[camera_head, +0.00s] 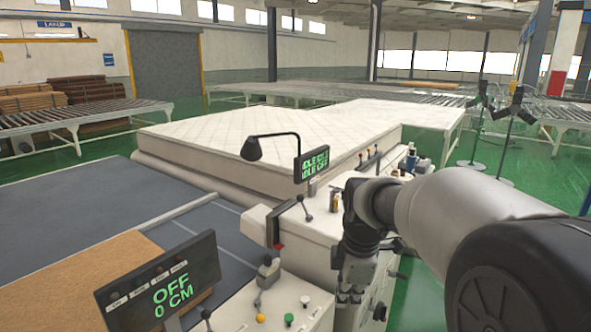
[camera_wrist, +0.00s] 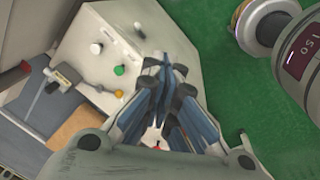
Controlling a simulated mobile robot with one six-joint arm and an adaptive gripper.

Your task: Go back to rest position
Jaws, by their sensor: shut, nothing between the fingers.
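My gripper (camera_wrist: 160,90) points down in the wrist view, its fingers together and nothing held between them. It hangs over the edge of a white control console (camera_wrist: 98,55) with white, green and yellow knobs. In the head view my arm reaches in from the right, and the gripper (camera_head: 350,296) is low beside the console (camera_head: 290,297). Its fingertips are small and dark there. A white quilted mattress (camera_head: 260,135) lies on the machine behind the console.
A display reading "OFF 0 CM" (camera_head: 165,287) stands at front left, and another display (camera_head: 312,163) stands beside a black lamp (camera_head: 252,149). Small bottles (camera_head: 411,158) stand on the machine top. Roller conveyors (camera_head: 75,118) stand further back. Green floor (camera_wrist: 240,85) is open right of the console.

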